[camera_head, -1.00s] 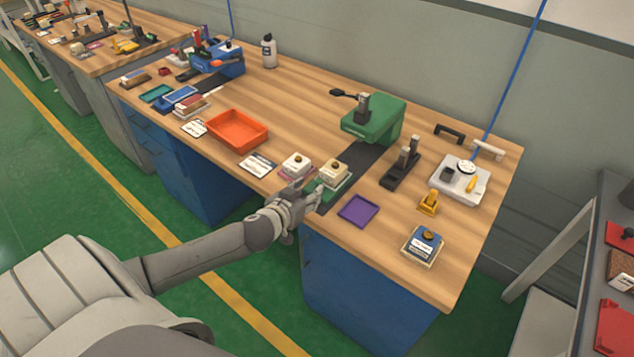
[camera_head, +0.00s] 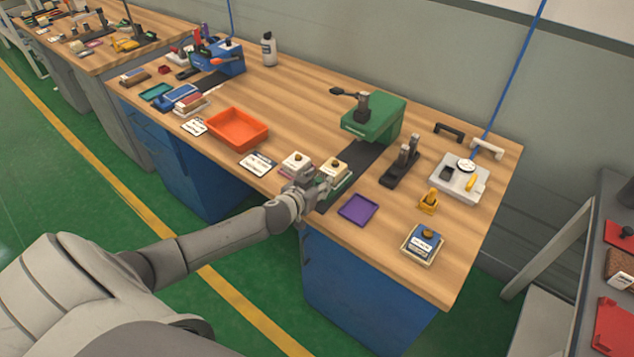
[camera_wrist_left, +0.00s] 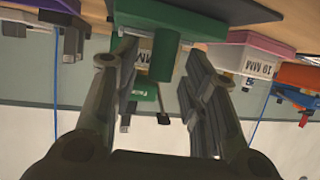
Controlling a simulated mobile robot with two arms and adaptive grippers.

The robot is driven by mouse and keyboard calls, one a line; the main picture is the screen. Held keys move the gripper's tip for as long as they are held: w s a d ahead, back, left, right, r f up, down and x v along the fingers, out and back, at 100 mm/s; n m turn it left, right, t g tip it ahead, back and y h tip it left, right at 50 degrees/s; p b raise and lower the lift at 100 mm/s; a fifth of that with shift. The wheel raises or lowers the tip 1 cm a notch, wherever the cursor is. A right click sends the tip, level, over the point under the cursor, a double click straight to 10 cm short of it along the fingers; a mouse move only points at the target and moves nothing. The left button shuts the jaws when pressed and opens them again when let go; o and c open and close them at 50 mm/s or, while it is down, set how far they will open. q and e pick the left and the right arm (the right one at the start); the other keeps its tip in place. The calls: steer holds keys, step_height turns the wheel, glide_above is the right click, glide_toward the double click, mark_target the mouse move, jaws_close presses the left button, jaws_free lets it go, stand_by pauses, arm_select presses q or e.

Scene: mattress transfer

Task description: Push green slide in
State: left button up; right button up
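The green slide (camera_head: 345,184) lies on a dark rail near the front edge of the table, with a cream block (camera_head: 335,167) on top. The green machine (camera_head: 375,118) stands at the far end of the rail, apart from the slide. My left gripper (camera_head: 314,184) is at the near side of the slide and hides part of it. In the left wrist view, which looks upside down, the slide (camera_wrist_left: 145,20) has a round green handle (camera_wrist_left: 166,55) between my left gripper's (camera_wrist_left: 161,58) spread fingers. I cannot tell whether they touch it. My right gripper is not in view.
A white block with a pink base (camera_head: 294,164) stands close left of the slide. A purple tray (camera_head: 358,209) lies to the right, and a black stand (camera_head: 400,168) is behind it. An orange tray (camera_head: 237,129) is further left. Bare wood lies behind the blocks.

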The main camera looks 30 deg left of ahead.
arm_select(q)
jaws_close()
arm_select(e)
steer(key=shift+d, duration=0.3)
arm_select(q)
steer(key=shift+w, duration=0.1)
